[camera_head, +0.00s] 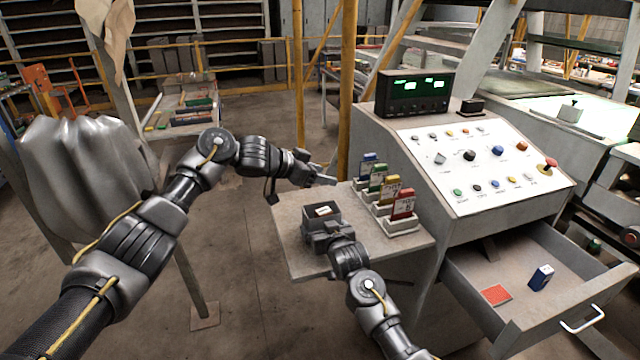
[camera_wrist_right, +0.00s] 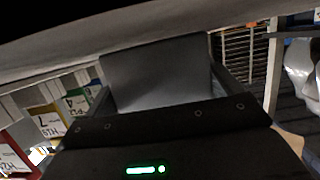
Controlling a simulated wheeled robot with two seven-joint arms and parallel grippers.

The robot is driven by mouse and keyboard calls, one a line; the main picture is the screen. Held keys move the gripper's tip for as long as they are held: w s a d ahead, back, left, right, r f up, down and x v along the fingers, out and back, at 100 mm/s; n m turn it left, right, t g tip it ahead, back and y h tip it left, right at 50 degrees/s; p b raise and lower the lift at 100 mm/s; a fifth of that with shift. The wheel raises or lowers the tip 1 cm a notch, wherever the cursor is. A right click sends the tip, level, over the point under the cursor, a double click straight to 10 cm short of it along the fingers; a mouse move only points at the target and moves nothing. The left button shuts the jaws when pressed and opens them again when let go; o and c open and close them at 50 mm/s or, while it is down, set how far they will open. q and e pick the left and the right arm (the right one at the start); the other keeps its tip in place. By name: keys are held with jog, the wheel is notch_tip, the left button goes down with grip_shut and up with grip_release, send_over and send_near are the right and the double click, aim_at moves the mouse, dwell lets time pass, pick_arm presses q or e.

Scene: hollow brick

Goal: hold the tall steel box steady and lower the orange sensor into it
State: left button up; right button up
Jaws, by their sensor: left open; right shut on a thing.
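The steel box (camera_head: 309,219) stands on the grey side table, dark and boxy from above. A small pale and brownish patch (camera_head: 322,210) shows inside its top; I cannot tell if this is the orange sensor. My right gripper (camera_head: 324,229) is shut on the near part of the box. In the right wrist view a plain grey face of the box (camera_wrist_right: 157,75) fills the space between the fingers. My left gripper (camera_head: 323,179) is open, beyond and above the box, with nothing seen between its fingers. No orange sensor shows clearly elsewhere.
The side table (camera_head: 292,262) carries a row of coloured cards in holders (camera_head: 402,222) right of the box. A yellow post (camera_head: 347,90) rises behind.

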pick_arm(q)
jog(key=shift+r, duration=0.3)
pick_arm(e)
jog(key=o, duration=0.9)
jog(key=shift+o, duration=0.2)
jog(key=v, duration=1.2)
pick_arm(q)
jog(key=shift+s+f, duration=0.1)
pick_arm(e)
jog(key=shift+s+a+f, duration=0.1)
jog(key=shift+f, duration=0.05)
